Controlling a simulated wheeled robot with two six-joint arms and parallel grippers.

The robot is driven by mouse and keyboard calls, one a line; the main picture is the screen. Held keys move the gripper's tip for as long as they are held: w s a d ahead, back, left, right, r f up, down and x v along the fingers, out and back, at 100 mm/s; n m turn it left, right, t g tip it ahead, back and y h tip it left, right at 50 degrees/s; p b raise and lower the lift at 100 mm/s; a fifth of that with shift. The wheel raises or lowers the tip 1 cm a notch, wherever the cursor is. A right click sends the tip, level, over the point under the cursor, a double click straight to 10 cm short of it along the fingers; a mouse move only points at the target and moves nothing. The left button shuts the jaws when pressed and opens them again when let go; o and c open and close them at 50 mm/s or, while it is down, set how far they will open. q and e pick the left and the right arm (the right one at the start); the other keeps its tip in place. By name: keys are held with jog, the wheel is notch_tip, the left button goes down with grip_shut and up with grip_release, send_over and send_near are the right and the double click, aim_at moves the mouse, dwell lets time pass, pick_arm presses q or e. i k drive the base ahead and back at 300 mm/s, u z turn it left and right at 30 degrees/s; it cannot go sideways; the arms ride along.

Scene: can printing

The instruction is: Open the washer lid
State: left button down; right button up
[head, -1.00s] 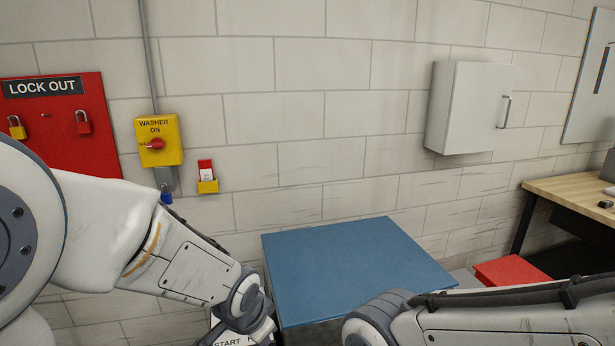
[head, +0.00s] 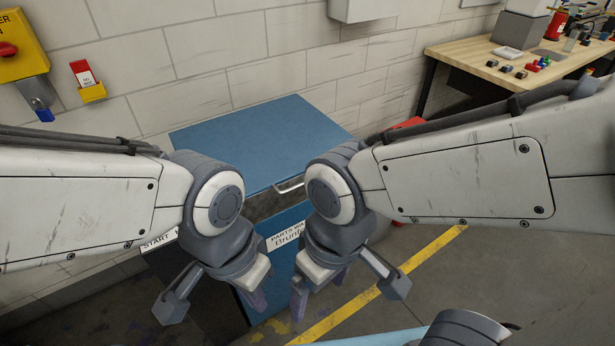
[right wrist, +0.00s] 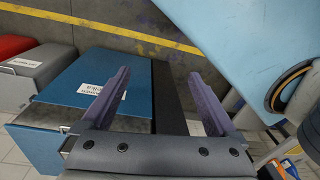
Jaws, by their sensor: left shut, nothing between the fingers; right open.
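The washer's flat blue lid (head: 255,140) lies down on the washer body in the head view, with a pale bar handle (head: 289,185) at its front edge. The blue front (head: 285,222) below carries a white label, partly hidden by my arms; the labelled front also shows in the right wrist view (right wrist: 70,97). My left gripper (head: 257,302) is shut and empty, pointing down in front of the washer. My right gripper (head: 319,290) is open and empty beside it, lower in the picture than the handle. Neither gripper touches the lid or handle.
A wall stands behind the washer, with a yellow switch box (head: 22,45) at left. A red box (head: 408,124) is right of the washer. A wooden workbench (head: 470,55) with small items is at back right. The floor has a yellow line (head: 390,280).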

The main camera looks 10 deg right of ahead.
aim_at(272, 144)
jog(key=u, duration=1.75)
jog(key=k, duration=0.85)
jog(key=z, duration=1.4)
jog(key=i, duration=0.5)
jog(key=z, duration=0.05)
